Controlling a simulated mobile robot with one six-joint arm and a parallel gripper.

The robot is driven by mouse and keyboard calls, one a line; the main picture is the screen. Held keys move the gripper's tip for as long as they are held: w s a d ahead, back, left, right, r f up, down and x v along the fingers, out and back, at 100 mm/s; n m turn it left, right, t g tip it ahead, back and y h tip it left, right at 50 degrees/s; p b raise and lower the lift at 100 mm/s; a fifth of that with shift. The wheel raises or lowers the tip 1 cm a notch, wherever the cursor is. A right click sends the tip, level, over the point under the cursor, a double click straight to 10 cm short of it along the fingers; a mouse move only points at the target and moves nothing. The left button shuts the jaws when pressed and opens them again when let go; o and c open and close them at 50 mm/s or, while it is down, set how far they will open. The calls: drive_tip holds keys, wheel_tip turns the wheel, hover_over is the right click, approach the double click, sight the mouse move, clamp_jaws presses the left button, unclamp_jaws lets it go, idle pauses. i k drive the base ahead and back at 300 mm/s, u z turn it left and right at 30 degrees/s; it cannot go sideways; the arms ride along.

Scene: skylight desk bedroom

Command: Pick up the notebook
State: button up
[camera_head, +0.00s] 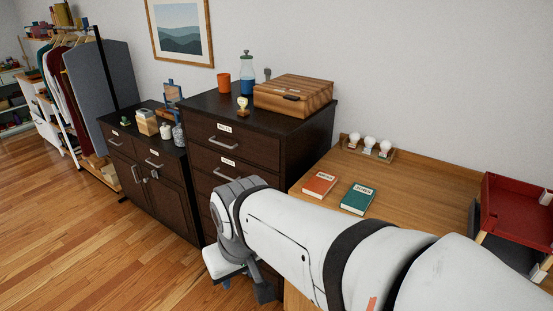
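Two small closed books lie flat on the wooden desk. One is orange-red (320,184) and the other is green (357,198), to its right; each has a pale label too small to read. I cannot tell which is the notebook. My white arm crosses the lower right of the view, in front of the desk. My gripper (245,287) hangs at the arm's far end, low and left of both books, apart from them. It is partly hidden and its opening is unclear.
The desk (410,205) also bears a tray with several bulbs (369,147) at the wall and a red tray (515,210) at right. A dark drawer cabinet (236,142) with a wooden case (294,94) stands left of the desk. Wood floor (90,240) is clear at left.

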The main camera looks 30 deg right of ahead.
sight(320, 183)
drive_tip(key=z, duration=0.65)
drive_tip(key=i, duration=1)
drive_tip(key=z, duration=0.7)
drive_tip(key=k, duration=0.8)
drive_tip(key=z, duration=0.2)
drive_tip(key=i, duration=0.9)
drive_tip(key=u, duration=0.05)
